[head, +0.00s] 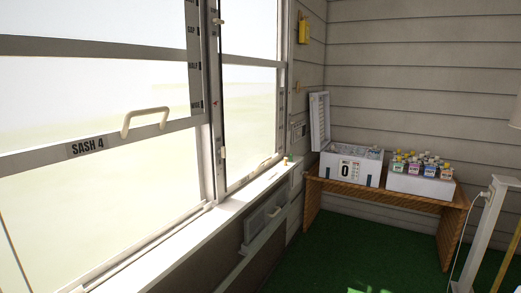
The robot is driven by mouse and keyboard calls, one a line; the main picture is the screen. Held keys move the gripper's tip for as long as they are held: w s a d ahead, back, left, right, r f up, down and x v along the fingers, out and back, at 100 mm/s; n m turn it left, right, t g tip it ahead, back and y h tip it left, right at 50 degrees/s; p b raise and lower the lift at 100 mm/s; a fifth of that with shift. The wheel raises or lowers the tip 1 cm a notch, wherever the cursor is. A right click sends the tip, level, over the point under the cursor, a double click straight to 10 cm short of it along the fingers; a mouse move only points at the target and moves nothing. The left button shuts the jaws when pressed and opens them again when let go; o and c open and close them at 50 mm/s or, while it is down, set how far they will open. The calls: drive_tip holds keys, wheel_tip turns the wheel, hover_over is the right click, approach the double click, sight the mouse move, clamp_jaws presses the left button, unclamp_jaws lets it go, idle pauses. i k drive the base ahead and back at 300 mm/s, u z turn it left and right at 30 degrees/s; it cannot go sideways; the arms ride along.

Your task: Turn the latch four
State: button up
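The window sash labelled SASH 4 (88,147) fills the left of the head view. It has a cream pull handle (146,121) on its lower rail. A small pale fitting (218,22) sticks out near the top of the post right of this sash. Another small fitting (222,153) sits lower on the same post. I cannot tell whether either is latch four, or how a latch is turned. My gripper is not in view.
A white sill (170,250) runs below the windows. A wooden bench (322,186) in the far corner holds an open white box (332,167) and a white crate (410,184) of small bottles. A white post (487,235) with a cable stands at right. Green floor (345,250) is open between.

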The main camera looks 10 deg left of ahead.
sight(223, 151)
drive_tip(key=z, duration=0.15)
drive_tip(key=i, duration=0.7)
drive_tip(key=u, duration=0.75)
drive_tip(key=i, duration=0.55)
drive_tip(key=u, duration=0.6)
